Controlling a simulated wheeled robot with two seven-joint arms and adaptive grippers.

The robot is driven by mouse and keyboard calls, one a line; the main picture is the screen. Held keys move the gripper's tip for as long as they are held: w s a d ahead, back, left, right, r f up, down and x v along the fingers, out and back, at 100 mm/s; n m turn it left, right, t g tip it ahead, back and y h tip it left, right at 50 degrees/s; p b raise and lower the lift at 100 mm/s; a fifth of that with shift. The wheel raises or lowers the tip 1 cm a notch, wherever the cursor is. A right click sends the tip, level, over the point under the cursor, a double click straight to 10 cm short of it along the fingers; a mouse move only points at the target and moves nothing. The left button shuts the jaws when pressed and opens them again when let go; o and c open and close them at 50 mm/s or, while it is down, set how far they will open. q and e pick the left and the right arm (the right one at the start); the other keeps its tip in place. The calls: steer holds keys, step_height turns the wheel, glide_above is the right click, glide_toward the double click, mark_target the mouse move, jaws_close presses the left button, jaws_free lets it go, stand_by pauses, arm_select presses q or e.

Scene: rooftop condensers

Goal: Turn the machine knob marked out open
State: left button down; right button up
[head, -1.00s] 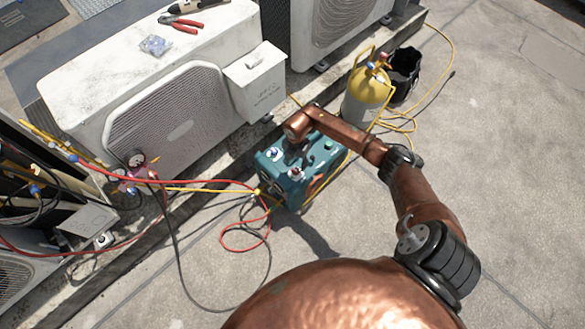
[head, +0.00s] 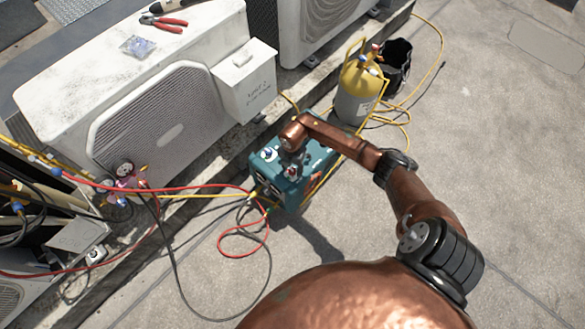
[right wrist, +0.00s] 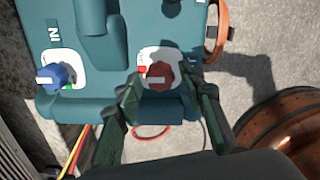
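The machine is a teal unit (head: 310,180) on the ground beside the condensers. In the right wrist view its top (right wrist: 100,75) has a blue knob (right wrist: 52,76) by an "IN" mark. A red knob (right wrist: 159,76) sits on a white plate with a small red patch at its upper left; I cannot read an "OUT" mark beside it. My right gripper (right wrist: 168,86) is open, with one dark green finger on each side of the red knob and gaps between. In the head view the right gripper (head: 291,163) is over the red knob, partly hidden by my wrist. My left gripper is not in view.
A yellow-topped cylinder (head: 354,95) and black bucket (head: 396,65) stand behind the machine. Red, black and yellow hoses (head: 243,238) lie at its left. A white condenser (head: 165,120) stands at the upper left. Open concrete lies to the right.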

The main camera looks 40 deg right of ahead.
jaws_close()
